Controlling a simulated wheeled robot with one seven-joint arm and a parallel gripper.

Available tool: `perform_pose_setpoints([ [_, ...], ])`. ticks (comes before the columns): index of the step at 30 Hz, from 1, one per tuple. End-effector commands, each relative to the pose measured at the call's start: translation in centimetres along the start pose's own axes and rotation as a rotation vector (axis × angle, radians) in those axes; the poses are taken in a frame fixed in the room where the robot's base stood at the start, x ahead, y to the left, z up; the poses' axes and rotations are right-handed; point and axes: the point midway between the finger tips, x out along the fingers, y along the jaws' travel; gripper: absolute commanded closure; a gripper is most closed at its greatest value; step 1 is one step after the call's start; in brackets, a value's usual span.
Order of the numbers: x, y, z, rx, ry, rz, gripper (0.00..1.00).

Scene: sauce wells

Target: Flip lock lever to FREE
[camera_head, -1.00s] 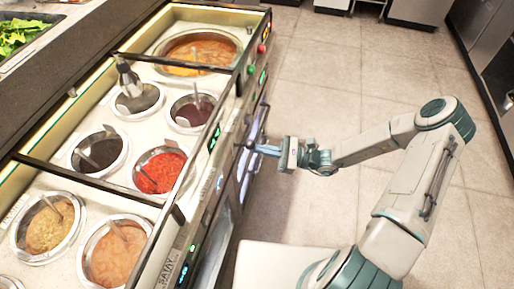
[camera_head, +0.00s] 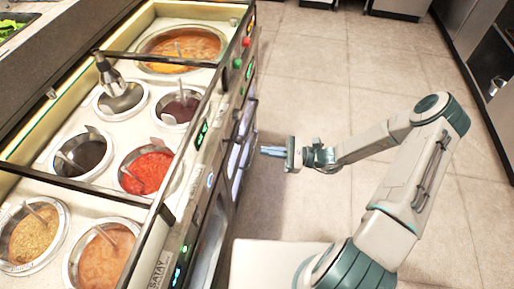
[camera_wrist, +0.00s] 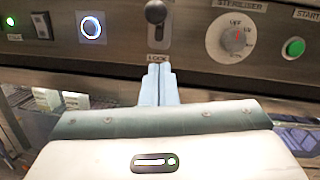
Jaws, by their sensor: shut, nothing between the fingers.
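The lock lever (camera_wrist: 156,12) is a black knob on a pale slotted plate in the front panel, at the top centre of the wrist view. The word LOCK is printed below the plate; the plate's top is cut off, and no FREE label shows. The knob sits high above the word LOCK. My gripper (camera_wrist: 159,72) has its pale blue fingers together and empty, with tips just below the label in the picture. In the head view my gripper (camera_head: 264,151) is level, pointing left at the counter front, with a gap to it. I cannot make out the lever there.
In the wrist view a sterilizer dial (camera_wrist: 237,38) and a green start button (camera_wrist: 293,47) sit right of the lever. A lit round button (camera_wrist: 91,27) sits left. Sauce wells such as the red one (camera_head: 148,172) fill the counter top. Tiled floor (camera_head: 330,90) behind my arm is clear.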

Motion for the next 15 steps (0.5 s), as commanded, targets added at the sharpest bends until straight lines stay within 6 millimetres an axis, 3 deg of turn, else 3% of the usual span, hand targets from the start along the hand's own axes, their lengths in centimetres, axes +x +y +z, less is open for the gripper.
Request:
perform_pose_setpoints([
  [6,-4.7,0.0,-0.1,0.000,0.000,-0.002,1.00],
  [15,-7.2,0.0,-0.2,0.000,-0.001,0.001,1.00],
])
